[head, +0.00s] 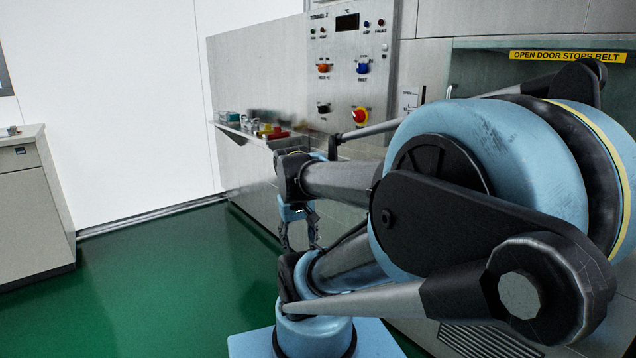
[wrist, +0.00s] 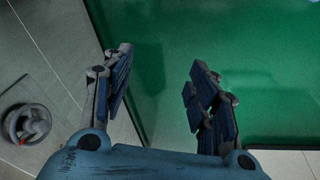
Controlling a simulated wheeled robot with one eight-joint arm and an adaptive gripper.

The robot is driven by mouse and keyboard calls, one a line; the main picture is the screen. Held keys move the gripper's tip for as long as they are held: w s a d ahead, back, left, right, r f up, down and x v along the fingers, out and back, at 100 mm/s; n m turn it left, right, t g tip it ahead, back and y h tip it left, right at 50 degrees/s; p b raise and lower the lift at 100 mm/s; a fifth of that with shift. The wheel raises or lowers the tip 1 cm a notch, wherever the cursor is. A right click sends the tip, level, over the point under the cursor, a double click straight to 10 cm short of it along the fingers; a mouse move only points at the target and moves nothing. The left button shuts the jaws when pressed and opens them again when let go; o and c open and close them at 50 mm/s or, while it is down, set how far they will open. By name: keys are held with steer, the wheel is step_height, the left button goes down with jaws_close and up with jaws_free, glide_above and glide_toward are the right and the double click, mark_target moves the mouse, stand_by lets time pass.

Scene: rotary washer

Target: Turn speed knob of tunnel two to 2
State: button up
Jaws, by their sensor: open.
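The metal control panel (head: 344,40) stands upright at the back, with small lettering at its top that seems to read TUNNEL 2. It carries an orange knob (head: 323,67), a blue knob (head: 362,67) and a black knob (head: 322,108). The lettering under the knobs is too small to read surely, so I cannot tell which one is the speed knob or its setting. My gripper (head: 300,240) hangs fingers down, below and left of the panel, apart from every knob. In the wrist view my gripper (wrist: 160,78) is open and empty above the green floor.
A red and yellow button (head: 360,116) sits low on the panel. A ledge with several small coloured items (head: 270,131) juts out left of it. A cabinet (head: 32,205) stands far left. The wrist view shows a round handwheel (wrist: 27,124). Green floor (head: 150,275) is clear.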

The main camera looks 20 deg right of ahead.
steer(key=w+d+r+h, duration=0.2)
steer(key=w+d+h, duration=0.15)
steer(key=w, duration=0.75)
steer(key=w+d+r+m+t+h, duration=0.1)
steer(key=w+d+r+h, duration=0.3)
steer(key=w, duration=0.8)
steer(key=w+d+r+h, duration=0.1)
steer(key=w+d, duration=0.4)
steer(key=w, duration=0.6)
steer(key=w+d+f+t+h, duration=0.1)
steer(key=w+f+h, duration=0.1)
steer(key=w, duration=0.5)
steer(key=w+d+f+h, duration=0.1)
steer(key=w+f, duration=0.2)
steer(key=w, duration=0.5)
steer(key=w+a+f+m+t+h, duration=0.15)
steer(key=w+f+h, duration=0.25)
steer(key=w+f, duration=0.6)
steer(key=x, duration=1.7)
steer(key=shift+s+d+f, duration=0.3)
steer(key=shift+n, duration=0.25)
steer(key=c, duration=1.1)
steer(key=shift+o, duration=0.2)
steer(key=shift+a, duration=0.2)
steer(key=shift+d, duration=0.15)
